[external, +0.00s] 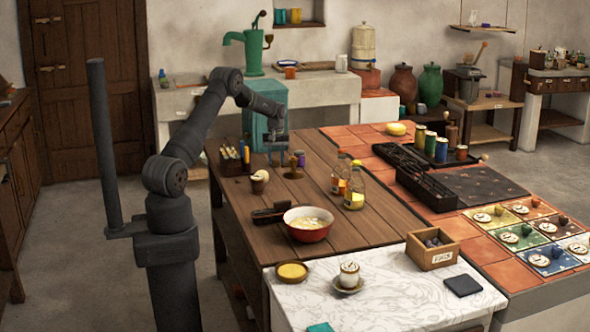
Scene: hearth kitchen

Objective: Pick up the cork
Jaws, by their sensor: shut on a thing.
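My gripper (276,150) is over the back part of the wooden table (230,206), pointing down. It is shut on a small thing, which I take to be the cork. The cork is too small and too covered by the fingers to make out. I cannot tell whether it touches the tabletop. A small brown turned piece (293,168) and a purple-topped jar (300,159) stand just right of the gripper.
A holder with several upright items (235,158) and a small cup (259,181) stand left of the gripper. Two bottles (339,172) (355,190) stand to the right. A red bowl (308,234) and a dark object (270,214) are nearer the front.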

